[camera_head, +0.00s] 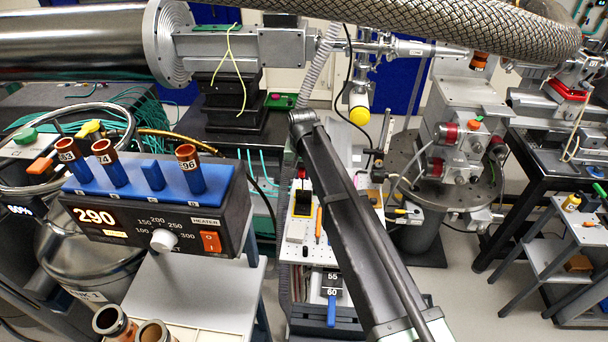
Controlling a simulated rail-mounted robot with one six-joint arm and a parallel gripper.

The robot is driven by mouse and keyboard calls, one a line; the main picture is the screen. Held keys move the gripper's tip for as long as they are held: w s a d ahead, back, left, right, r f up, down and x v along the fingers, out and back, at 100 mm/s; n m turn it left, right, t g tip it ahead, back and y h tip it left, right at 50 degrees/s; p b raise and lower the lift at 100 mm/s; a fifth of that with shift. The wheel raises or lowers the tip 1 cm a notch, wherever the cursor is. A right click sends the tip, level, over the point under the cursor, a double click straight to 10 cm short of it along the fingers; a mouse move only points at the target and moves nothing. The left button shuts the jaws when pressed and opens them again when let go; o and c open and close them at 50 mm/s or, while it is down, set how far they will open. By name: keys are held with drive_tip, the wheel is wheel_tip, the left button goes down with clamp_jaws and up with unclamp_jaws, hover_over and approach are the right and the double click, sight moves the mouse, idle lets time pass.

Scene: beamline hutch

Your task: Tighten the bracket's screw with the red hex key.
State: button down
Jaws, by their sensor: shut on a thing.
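My dark arm link (345,215) rises from the bottom edge to a joint (302,118) near the middle of the view. I cannot make out my gripper or its fingers anywhere. I cannot make out a red hex key either. No bracket with a screw can be told for sure. A metal stage assembly (462,150) with red and orange parts stands right of centre on a round grey base. Which of its parts might be the bracket is too small to tell.
A heater box (140,222) reading 290, with blue blocks on top, stands at left. A narrow tool cart (312,252) is partly behind my arm. A braided hose (440,35) crosses overhead. A grey side cart (545,257) stands right. Floor (440,300) shows between the carts.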

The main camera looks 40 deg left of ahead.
wheel_tip(320, 180, down, 6)
drive_tip(key=b, duration=0.6)
drive_tip(key=shift+f, duration=0.2)
drive_tip(key=n, duration=0.6)
drive_tip(key=shift+n, duration=1)
drive_tip(key=n, duration=0.4)
drive_tip(key=shift+f+b, duration=0.5)
drive_tip(key=shift+f, duration=0.05)
